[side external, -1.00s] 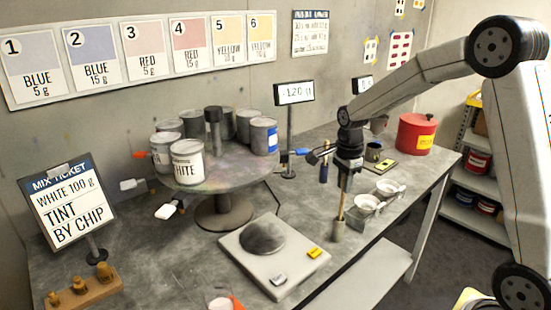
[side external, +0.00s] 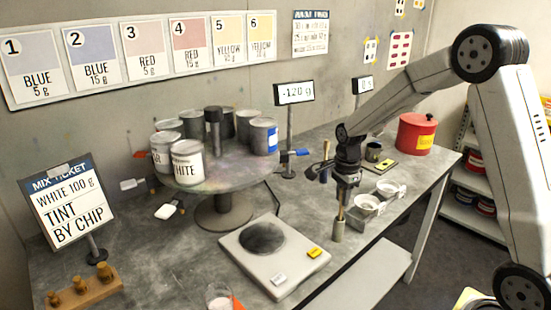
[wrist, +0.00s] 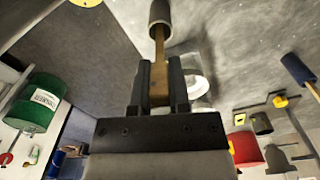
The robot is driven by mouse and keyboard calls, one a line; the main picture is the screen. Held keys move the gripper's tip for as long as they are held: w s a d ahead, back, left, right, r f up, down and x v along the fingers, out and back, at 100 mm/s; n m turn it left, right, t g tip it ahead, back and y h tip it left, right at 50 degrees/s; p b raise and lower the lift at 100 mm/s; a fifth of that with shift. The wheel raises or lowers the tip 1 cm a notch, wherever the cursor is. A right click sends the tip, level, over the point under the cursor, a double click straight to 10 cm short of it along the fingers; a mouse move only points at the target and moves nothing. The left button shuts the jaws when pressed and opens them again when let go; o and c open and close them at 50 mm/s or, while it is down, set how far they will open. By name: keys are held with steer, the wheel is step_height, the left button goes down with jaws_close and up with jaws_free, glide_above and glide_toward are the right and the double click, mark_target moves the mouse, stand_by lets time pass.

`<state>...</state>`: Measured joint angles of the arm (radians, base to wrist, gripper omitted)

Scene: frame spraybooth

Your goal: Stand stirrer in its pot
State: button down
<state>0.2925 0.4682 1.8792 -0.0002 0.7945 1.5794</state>
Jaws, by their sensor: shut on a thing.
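The stirrer is a wooden stick (wrist: 158,48), and it also shows in the side view (side external: 341,212). My gripper (wrist: 159,85) is shut on its upper part. In the side view my gripper (side external: 345,200) is above the small grey pot (side external: 338,232) at the bench's front edge. The stick points down, close to upright, and its lower end is hidden at the pot's mouth, apparently inside. The pot also shows in the wrist view (wrist: 160,12), in line with the stick.
White cups (side external: 367,203) stand just right of the pot. A scale (side external: 272,262) lies to the left, with a turntable of cans (side external: 225,172) behind it. A blue-handled tool (side external: 325,158) is close behind my gripper. A red can (side external: 416,134) stands at the back right.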

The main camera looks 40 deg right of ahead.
steer(key=shift+f, duration=0.1)
stand_by(0.8)
steer(key=c, duration=0.5)
jaws_free()
steer(key=shift+r, duration=3.95)
steer(key=s+a+f+n+t, duration=0.1)
steer(key=s+a+f+n, duration=0.3)
steer(key=n, duration=0.6)
steer(key=s+a+f+n+t, duration=0.1)
steer(key=s+a+f+n, duration=0.2)
steer(key=s+a+n, duration=0.5)
steer(key=shift+s+a+f+n+t, duration=0.3)
steer(key=shift+s+n, duration=0.4)
steer(key=shift+n, duration=1)
